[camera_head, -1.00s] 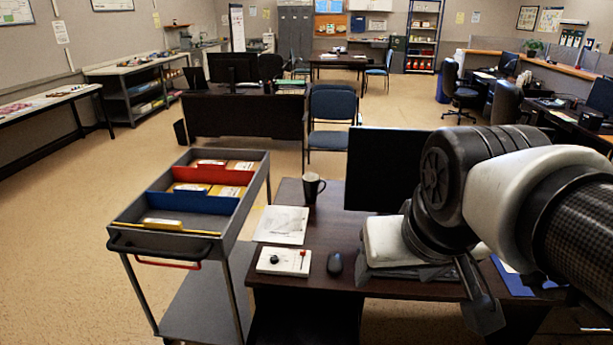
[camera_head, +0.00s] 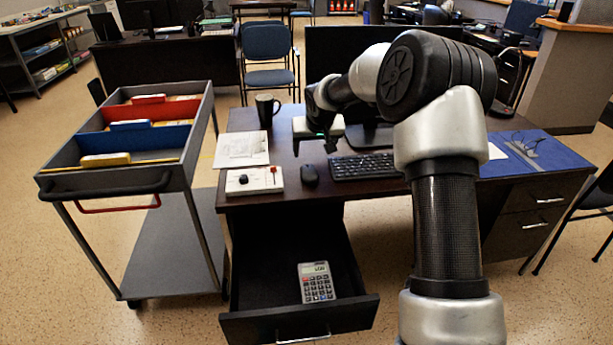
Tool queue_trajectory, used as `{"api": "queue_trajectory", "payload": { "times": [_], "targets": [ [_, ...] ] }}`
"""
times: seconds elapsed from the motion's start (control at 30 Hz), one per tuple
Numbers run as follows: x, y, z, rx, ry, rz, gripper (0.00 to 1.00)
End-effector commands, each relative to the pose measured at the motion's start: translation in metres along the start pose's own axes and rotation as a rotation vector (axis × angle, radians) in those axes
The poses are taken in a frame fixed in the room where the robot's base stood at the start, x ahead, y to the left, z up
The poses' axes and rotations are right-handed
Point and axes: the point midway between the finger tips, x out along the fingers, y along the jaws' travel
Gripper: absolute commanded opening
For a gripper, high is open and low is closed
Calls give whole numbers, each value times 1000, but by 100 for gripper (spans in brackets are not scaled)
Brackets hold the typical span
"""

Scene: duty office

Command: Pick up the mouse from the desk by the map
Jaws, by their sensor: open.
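The black mouse (camera_head: 310,175) lies on the dark desk (camera_head: 285,145), just left of the keyboard (camera_head: 362,166) and right of a small white box with a joystick. A paper sheet (camera_head: 241,149), perhaps the map, lies behind that box. My gripper (camera_head: 330,144) is above the desk, behind and slightly right of the mouse, apart from it. Its fingers look small and dark; it is open, and I see nothing in it. My arm hides part of the monitor and of the desk's right side.
A white joystick box (camera_head: 255,181) stands beside the mouse, and a dark mug (camera_head: 267,110) behind. An open drawer (camera_head: 262,275) below holds a calculator (camera_head: 316,282). A grey cart (camera_head: 190,185) with folders stands left. A blue mat (camera_head: 540,152) with glasses lies right.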

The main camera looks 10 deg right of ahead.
Motion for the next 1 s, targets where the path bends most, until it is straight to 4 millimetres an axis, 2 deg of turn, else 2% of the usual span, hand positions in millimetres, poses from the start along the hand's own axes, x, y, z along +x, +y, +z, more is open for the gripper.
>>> {"api": "queue_trajectory", "payload": {
  "times": [0.5,0.83,1.0],
  "targets": [
    [105,-1,3,3,-3,-3,68],
    [132,0,3,2,-2,-2,68],
    [160,3,6,3,-2,-3,68]
  ]
}}
